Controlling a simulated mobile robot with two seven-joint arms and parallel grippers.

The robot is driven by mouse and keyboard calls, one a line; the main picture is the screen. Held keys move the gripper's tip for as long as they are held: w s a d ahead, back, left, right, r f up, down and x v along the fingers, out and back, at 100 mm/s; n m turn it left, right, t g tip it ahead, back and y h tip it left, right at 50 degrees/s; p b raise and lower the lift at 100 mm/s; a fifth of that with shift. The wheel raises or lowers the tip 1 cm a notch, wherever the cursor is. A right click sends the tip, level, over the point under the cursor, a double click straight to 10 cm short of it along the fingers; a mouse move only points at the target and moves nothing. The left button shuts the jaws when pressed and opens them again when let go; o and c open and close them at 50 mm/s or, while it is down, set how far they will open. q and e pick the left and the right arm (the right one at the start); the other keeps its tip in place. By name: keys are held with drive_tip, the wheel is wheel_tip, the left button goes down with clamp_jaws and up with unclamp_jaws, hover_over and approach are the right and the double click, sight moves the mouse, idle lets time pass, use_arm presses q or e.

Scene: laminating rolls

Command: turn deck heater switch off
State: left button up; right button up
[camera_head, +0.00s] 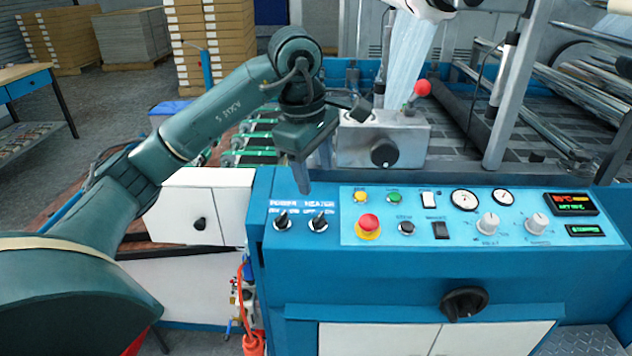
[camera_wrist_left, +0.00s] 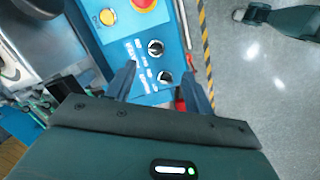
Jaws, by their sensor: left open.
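The heater switch (camera_head: 318,222) is a black rotary knob under the label HEATER, at the left of the blue control panel (camera_head: 350,270). The similar power switch (camera_head: 282,221) is to its left. The heater switch's exact setting is too small to read. My left gripper (camera_head: 312,174) is open and points down above and behind the two switches, apart from them. In the left wrist view, the heater switch (camera_wrist_left: 155,47) and the power switch (camera_wrist_left: 165,76) show between and just beyond the open fingers (camera_wrist_left: 158,78). My right gripper is not in view.
A red emergency button (camera_head: 368,224) on a yellow base stands right of the heater switch. Further right are dials, gauges and a lit display (camera_head: 570,204). A grey metal box (camera_head: 383,138) with a black knob stands behind the panel. The floor in front looks clear.

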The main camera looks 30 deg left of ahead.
sight(318, 217)
use_arm(q)
drive_tip(key=w+f, duration=0.1)
drive_tip(key=f, duration=0.7)
drive_tip(key=w+a+f+p, duration=0.1)
drive_tip(key=f, duration=0.3)
drive_tip(key=shift+w, duration=0.3)
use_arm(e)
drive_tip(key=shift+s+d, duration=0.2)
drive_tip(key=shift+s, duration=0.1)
use_arm(q)
drive_tip(key=c, duration=1)
